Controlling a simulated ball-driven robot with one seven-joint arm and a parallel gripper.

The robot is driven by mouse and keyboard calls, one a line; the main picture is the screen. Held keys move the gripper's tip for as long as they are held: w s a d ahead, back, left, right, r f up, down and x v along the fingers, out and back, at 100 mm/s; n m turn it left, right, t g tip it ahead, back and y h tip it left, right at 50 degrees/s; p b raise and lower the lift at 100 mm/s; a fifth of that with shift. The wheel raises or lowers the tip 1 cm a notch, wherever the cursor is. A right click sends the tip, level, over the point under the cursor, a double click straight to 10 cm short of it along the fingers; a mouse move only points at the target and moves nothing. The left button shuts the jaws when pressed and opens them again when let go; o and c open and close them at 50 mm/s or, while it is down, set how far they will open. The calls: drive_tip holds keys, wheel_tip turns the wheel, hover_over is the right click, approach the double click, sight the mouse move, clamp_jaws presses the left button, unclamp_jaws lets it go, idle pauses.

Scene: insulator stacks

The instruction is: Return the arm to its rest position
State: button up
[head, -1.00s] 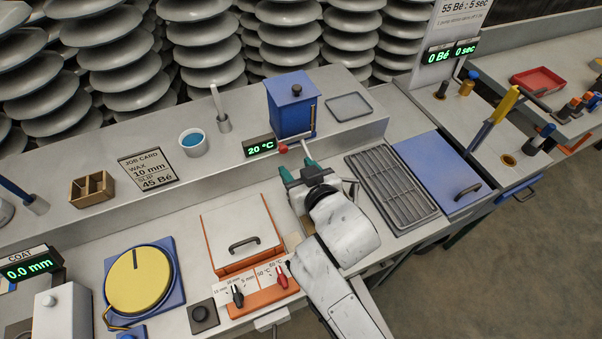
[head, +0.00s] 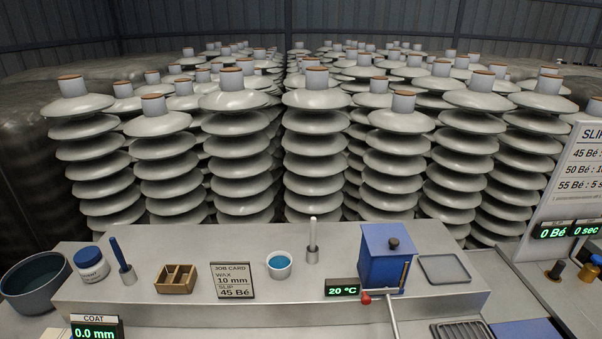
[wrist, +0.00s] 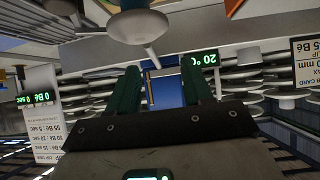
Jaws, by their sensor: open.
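My gripper (wrist: 160,68) shows only in the wrist view, where its two green fingers stand apart with nothing held between them. The wrist picture is upside down. The blue box (wrist: 165,88) shows beyond the gap between the fingers, with no visible contact. In the head view my arm and gripper are out of the picture. There the blue box (head: 385,262) stands upright on the raised shelf, with a red-tipped lever (head: 366,298) at its front.
The grey shelf (head: 180,310) carries a job card (head: 232,281), a blue-filled cup (head: 279,264), a wooden box (head: 176,279) and a grey tray (head: 444,268). Insulator stacks (head: 316,130) crowd behind it. A sign (head: 575,180) rises at right. A pale rounded object (wrist: 138,25) shows near the wrist camera.

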drive_tip(key=s+d+f+g, duration=0.2)
drive_tip(key=s+f+g, duration=0.1)
drive_tip(key=s, duration=0.5)
drive_tip(key=s+d+f+g, duration=0.3)
drive_tip(key=s+f, duration=0.1)
drive_tip(key=s, duration=0.3)
drive_tip(key=s+d+f+g, duration=0.2)
drive_tip(key=s+f+g, duration=0.2)
drive_tip(key=s, duration=0.4)
drive_tip(key=shift+s+d, duration=0.15)
drive_tip(key=shift+s, duration=0.2)
